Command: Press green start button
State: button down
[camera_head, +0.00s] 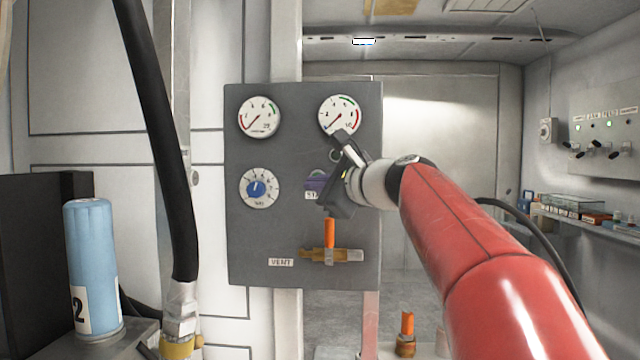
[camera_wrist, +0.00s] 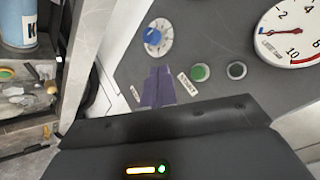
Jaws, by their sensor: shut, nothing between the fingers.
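The green start button (camera_wrist: 200,72) shows in the wrist view on the grey panel, beside a white START label (camera_wrist: 187,84). My gripper (camera_wrist: 157,88) is shut and empty; its purplish fingertips appear to the left of the button in that view. In the head view my gripper (camera_head: 317,183) is in front of the panel (camera_head: 245,225), between the blue knob and the right edge. There it covers much of the button area, and only part of the label shows. I cannot tell whether the fingertips touch the panel.
A dark round button (camera_wrist: 236,70) sits right of the green one in the wrist view. The panel also carries two gauges (camera_head: 259,117), a blue knob (camera_head: 257,188) and an orange-handled vent valve (camera_head: 329,235). A black hose (camera_head: 160,130) hangs left of the panel.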

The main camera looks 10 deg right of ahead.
jog(key=shift+w, duration=0.15)
jog(key=w+d+p, duration=0.2)
jog(key=w+p, duration=0.2)
jog(key=w, duration=0.4)
jog(key=shift+d, duration=0.35)
jog(key=shift+w, duration=0.15)
dwell(1.7)
jog(key=shift+w+d+p, duration=0.15)
jog(key=shift+w+p, duration=0.15)
jog(key=shift+w, duration=0.05)
jog(key=shift+w+d, duration=0.15)
jog(key=shift+w, duration=0.3)
dwell(0.7)
jog(key=shift+s, duration=0.15)
jog(key=shift+s+a+b, duration=0.3)
jog(key=shift+s+b, duration=0.2)
jog(key=shift+s, duration=0.2)
jog(key=shift+s+f, duration=0.1)
